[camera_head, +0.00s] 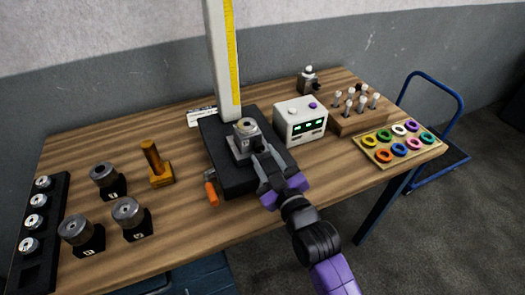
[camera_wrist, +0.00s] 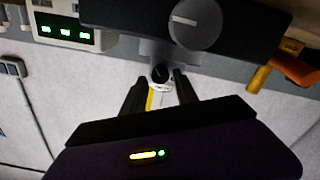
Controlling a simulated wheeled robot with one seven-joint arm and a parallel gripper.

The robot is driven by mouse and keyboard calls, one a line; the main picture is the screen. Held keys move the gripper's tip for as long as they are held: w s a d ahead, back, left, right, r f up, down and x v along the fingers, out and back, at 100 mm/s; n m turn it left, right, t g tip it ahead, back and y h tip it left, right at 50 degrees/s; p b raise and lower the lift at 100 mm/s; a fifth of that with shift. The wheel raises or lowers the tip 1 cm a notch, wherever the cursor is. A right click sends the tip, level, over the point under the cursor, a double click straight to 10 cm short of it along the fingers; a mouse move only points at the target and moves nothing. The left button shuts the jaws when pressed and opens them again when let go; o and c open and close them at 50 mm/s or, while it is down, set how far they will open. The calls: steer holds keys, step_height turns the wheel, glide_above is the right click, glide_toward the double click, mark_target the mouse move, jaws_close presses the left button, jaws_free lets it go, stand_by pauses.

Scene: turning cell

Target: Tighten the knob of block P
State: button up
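A grey block with a round top (camera_head: 242,142) sits on the black base of the column stand; I cannot read a letter on it. Its small dark knob (camera_head: 259,144) faces my gripper (camera_head: 266,162). In the wrist view the dark knob (camera_wrist: 160,74) shows between and just beyond the fingertips of my gripper (camera_wrist: 159,82). The fingers are open, one on each side, with a gap to the knob.
The black base (camera_head: 222,171) carries a tall white column (camera_head: 217,60) with a yellow scale. A white box with green displays (camera_head: 300,121) stands close to its right. An orange handle (camera_head: 211,194) sticks out at the front left. Several black-based cylinders stand at left.

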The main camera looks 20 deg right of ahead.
steer(key=shift+w, duration=0.95)
steer(key=shift+c, duration=0.3)
jaws_close()
